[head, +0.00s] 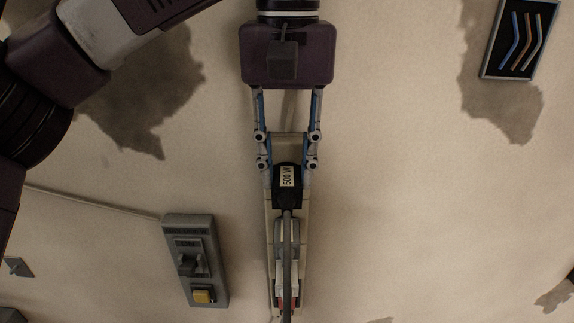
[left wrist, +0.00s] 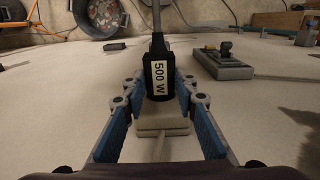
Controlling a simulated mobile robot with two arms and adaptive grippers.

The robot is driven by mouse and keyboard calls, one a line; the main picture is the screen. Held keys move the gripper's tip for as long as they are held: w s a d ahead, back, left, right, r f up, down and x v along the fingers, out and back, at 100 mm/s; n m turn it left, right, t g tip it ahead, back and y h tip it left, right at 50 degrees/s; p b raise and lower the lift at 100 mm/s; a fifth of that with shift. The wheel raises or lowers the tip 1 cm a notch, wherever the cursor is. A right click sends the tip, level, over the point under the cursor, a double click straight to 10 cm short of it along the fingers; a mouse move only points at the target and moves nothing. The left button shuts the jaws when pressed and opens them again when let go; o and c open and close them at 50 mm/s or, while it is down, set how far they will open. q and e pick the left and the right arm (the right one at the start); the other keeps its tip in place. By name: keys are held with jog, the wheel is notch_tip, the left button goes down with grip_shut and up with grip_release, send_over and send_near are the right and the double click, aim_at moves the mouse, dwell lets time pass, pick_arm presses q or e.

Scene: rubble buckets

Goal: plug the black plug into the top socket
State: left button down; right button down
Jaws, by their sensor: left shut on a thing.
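The black plug (head: 288,187) has a white "500 W" label, and a dark cable runs down from it in the head view. My left gripper (head: 287,176) is shut on this plug, one finger on each side. The pale power strip (head: 271,225) lies lengthwise below it. The plug is over the strip's top end and hides the top socket; I cannot tell whether it is seated. In the left wrist view the plug (left wrist: 161,78) stands between the blue finger pads, with the strip's end (left wrist: 162,121) close by. My right gripper is not in view.
A grey switch box (head: 195,260) with a yellow button lies left of the strip. A framed panel with coloured stripes (head: 519,40) is at the upper right. In the left wrist view a bucket of rubble (left wrist: 100,15) stands at the back. The surface right of the strip is clear.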

pick_arm(q)
jog(key=c, duration=1.5)
grip_release()
jog(key=shift+o, duration=0.2)
notch_tip(320, 180, up, 12)
